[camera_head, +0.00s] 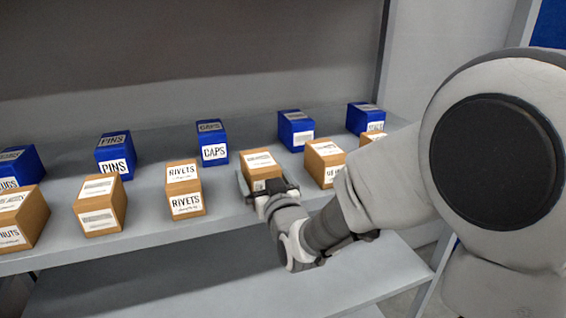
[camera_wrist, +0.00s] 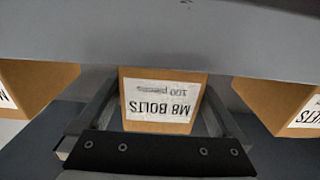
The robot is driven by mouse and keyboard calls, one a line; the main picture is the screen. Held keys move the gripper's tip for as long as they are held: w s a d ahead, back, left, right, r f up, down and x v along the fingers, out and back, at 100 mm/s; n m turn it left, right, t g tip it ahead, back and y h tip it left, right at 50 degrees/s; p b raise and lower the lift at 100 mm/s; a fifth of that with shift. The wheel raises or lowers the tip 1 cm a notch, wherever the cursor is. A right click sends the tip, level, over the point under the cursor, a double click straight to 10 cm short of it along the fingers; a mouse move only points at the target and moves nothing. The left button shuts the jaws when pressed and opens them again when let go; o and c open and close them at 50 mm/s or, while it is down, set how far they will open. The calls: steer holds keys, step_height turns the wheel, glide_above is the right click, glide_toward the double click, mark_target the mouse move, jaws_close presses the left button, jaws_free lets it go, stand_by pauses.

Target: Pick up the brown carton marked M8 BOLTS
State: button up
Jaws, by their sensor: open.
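The brown carton marked M8 BOLTS (camera_wrist: 163,82) faces me in the wrist view, its white label upside down there. It stands between the two fingers of my gripper (camera_wrist: 158,98), with a finger along each side. Whether either finger touches it, I cannot tell. In the head view the carton (camera_head: 262,160) stands in the front row on the shelf, with its front mostly hidden. My gripper (camera_head: 266,187) is open at its front there.
A brown RIVETS carton (camera_head: 184,190) stands to the left and another brown carton (camera_head: 325,165) close to the right. Blue cartons, such as CAPS (camera_head: 212,145) and PINS (camera_head: 115,158), stand behind. The grey shelf (camera_head: 150,236) has gaps between cartons.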

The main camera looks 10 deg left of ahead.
steer(key=shift+w+a, duration=0.35)
steer(key=shift+w, duration=0.25)
jaws_close()
steer(key=shift+r, duration=0.1)
